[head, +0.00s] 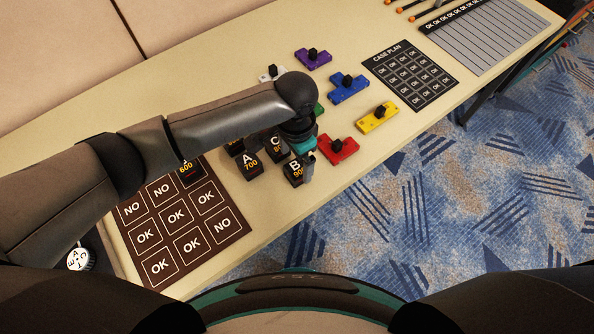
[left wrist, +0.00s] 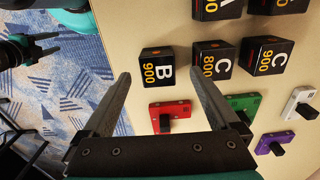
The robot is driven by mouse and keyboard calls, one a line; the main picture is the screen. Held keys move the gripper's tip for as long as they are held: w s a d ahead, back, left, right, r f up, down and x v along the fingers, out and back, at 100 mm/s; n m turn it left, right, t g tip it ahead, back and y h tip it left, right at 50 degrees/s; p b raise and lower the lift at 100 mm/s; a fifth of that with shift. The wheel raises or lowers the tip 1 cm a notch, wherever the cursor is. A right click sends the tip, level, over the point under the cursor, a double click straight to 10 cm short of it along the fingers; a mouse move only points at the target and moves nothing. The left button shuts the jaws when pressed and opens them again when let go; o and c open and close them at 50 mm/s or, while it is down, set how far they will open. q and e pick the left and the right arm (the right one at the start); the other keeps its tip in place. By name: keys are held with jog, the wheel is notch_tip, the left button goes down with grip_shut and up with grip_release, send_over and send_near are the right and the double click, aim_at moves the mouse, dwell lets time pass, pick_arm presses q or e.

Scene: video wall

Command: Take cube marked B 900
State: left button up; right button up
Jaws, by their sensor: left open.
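The black cube marked B 900 (head: 294,173) stands on the beige table near its front edge. In the left wrist view this cube (left wrist: 158,66) shows between my left gripper's two fingertips. My left gripper (head: 304,156) is open and empty, pointing down close to the cube in the head view. Whether the fingers are beside the cube or still above it, I cannot tell. My right gripper (left wrist: 48,44) shows at the upper left of the left wrist view, over the carpet, with its two fingers apart and nothing between them.
Cubes A 700 (head: 250,165) and C 800 (left wrist: 214,60) stand close by, with another C 900 cube (left wrist: 266,56). A red knobbed piece (head: 338,149) lies right beside B 900. Yellow (head: 377,118), blue (head: 348,88) and purple pieces (head: 313,58) lie farther along. A NO/OK board (head: 187,240) lies left.

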aim_at(297, 168)
pick_arm(q)
notch_tip(297, 168, down, 5)
jog(key=shift+d+r+b, duration=0.1)
jog(key=shift+d+b, duration=0.05)
jog(key=shift+b, duration=0.65)
jog(key=c, duration=1.5)
